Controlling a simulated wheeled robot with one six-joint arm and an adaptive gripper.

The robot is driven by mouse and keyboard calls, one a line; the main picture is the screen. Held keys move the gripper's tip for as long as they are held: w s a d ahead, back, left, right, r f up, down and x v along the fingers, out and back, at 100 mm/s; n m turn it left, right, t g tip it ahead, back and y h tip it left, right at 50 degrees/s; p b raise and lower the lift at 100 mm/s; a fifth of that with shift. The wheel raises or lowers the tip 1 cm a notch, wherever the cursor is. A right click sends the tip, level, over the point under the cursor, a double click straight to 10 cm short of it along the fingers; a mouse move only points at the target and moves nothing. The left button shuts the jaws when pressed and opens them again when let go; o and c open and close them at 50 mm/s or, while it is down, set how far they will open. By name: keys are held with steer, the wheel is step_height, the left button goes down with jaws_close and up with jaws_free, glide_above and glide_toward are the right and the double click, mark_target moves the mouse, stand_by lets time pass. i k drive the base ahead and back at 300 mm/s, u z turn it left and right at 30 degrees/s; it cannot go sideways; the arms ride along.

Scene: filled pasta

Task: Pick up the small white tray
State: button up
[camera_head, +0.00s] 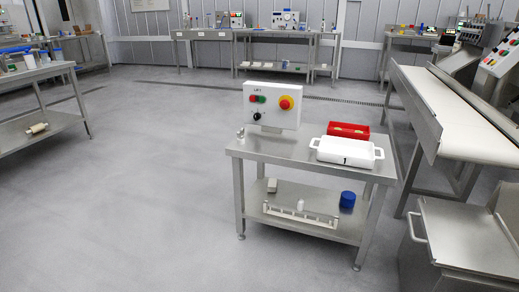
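The small white tray (346,161) is in the head view, right of centre. It has a handle at each end and a dark mark like a "1" on its front wall. It sits on the right part of a steel table's top (290,152), close to the right edge. A red bin (348,138) with something pale in it stands directly behind it; I cannot tell if they touch. My gripper is not in view.
A control box (272,105) with buttons stands on the table's left part. The lower shelf holds a blue container (347,199) and a white rack (300,213). A conveyor (456,110) and steel cabinet (462,236) stand right. Floor (140,200) left is clear.

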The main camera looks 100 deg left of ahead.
mark_target(332, 149)
steer(key=u, duration=2.15)
steer(key=i, duration=1.65)
